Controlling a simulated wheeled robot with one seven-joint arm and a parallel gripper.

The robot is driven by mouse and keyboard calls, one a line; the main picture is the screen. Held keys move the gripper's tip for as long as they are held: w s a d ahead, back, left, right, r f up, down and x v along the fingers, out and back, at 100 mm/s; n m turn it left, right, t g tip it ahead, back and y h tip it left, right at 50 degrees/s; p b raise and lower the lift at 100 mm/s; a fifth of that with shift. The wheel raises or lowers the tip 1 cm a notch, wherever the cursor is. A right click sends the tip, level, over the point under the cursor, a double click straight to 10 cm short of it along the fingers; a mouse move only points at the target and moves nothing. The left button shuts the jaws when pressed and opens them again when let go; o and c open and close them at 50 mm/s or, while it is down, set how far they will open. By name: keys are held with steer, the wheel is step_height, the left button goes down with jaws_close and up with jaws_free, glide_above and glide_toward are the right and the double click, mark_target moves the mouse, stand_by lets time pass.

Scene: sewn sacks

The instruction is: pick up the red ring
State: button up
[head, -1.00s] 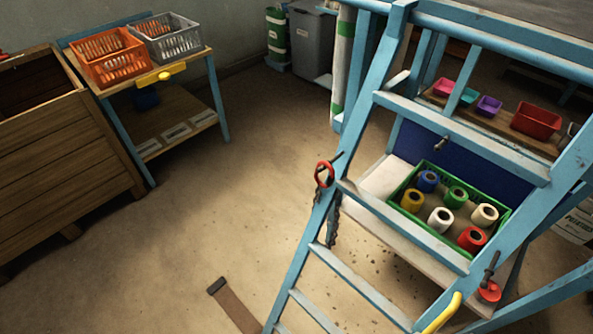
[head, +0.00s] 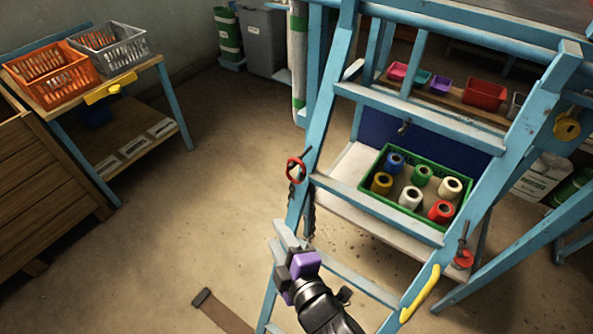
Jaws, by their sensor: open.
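The red ring (head: 296,170) hangs on a dark peg on the left rail of the light-blue ladder stand (head: 326,105), with a dark chain-like thing hanging just below it. My gripper (head: 284,240), with a purple and black body, is in front of the ladder's lower left rail. It is below the ring and apart from it. Its jaws are open, and I see nothing held in them. My wrist hides part of a lower rung.
A green crate (head: 333,193) of coloured spools sits on a shelf behind the rungs. A red object (head: 463,259) hangs on the right rail near a yellow handle (head: 420,292). A table with orange (head: 50,78) and grey baskets (head: 118,50) stands left. Floor between is mostly clear.

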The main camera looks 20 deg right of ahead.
steer(key=w+r+n+g+h, duration=0.1)
steer(key=w+r+n+h, duration=0.1)
steer(key=w+n+h, duration=0.5)
steer(key=n+g+h, duration=0.3)
steer(key=n+g, duration=0.1)
glide_toward(302, 178)
steer(key=x, duration=0.3)
steer(key=shift+w+d+f, duration=0.25)
steer(key=shift+d+f, duration=0.05)
steer(key=shift+d, duration=0.15)
steer(key=shift+p+x, duration=0.7)
steer(key=shift+x, duration=2.75)
steer(key=shift+w+a+r, duration=0.1)
steer(key=shift+w+r, duration=0.05)
steer(key=shift+w, duration=0.05)
jaws_close()
